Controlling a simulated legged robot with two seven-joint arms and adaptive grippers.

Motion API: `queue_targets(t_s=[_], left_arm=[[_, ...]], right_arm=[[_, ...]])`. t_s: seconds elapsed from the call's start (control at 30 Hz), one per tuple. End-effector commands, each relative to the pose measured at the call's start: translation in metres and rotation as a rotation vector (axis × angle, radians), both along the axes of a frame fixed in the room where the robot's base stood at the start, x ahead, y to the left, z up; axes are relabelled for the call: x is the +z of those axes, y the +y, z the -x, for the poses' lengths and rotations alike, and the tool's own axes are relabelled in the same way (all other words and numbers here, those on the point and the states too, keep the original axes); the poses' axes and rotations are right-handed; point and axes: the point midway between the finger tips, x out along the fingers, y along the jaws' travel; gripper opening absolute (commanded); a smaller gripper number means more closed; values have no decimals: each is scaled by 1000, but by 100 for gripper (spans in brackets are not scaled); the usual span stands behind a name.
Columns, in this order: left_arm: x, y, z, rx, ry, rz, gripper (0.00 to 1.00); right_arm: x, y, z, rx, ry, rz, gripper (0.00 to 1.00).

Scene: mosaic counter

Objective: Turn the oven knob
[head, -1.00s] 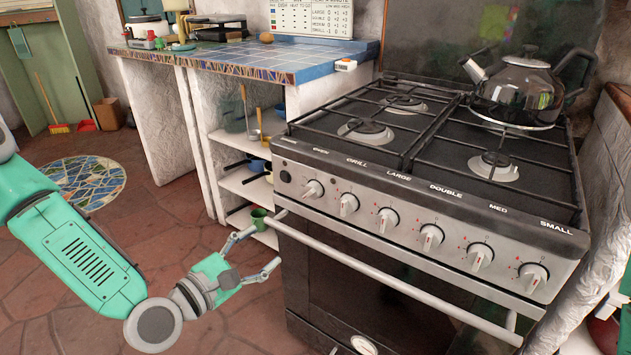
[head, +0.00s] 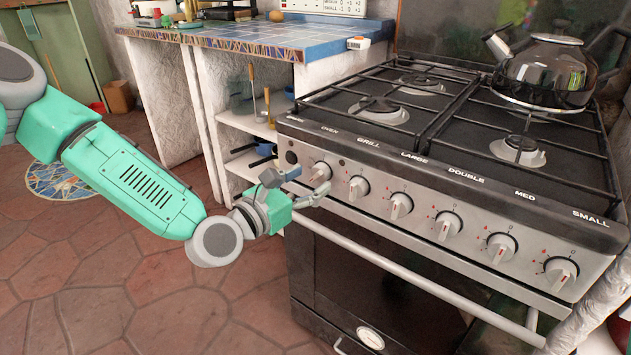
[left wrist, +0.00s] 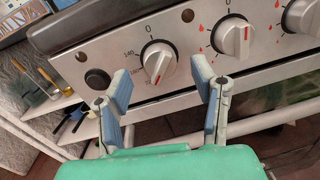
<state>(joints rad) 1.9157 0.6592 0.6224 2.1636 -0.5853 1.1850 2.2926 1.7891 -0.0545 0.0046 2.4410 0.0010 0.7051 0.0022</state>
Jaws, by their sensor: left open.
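The oven knob (head: 319,171) is the leftmost in the row on the stove's front panel, under the word OVEN. In the left wrist view the open left gripper (left wrist: 162,84) seems apart from the knob, though the exact gap is hard to tell. My right gripper is out of view.
Several similar knobs (head: 400,205) continue to the right. A long oven handle bar (head: 420,272) runs below the panel, close under the gripper. A dark kettle (head: 548,70) stands on the back right burner. Shelves (head: 245,125) stand left of the stove. The floor in front is clear.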

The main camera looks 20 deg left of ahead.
Motion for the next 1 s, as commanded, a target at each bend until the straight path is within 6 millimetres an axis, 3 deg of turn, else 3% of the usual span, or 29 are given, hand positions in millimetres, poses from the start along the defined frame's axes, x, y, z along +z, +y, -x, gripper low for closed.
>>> queue_targets(t_s=[0.2, 0.5, 0.53, 0.67, 1.0], left_arm=[[0, -8, -19, 0, -2, -1, 52], [0, -9, -21, 0, 0, 0, 52], [0, -9, -21, 0, 0, 0, 49], [0, -9, -21, 1, 0, 0, 3], [0, -9, -21, 1, -8, -22, 3]], right_arm=[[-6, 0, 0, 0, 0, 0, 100], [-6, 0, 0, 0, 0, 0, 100], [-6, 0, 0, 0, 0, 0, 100], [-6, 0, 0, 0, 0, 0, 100], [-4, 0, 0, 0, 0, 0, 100]])
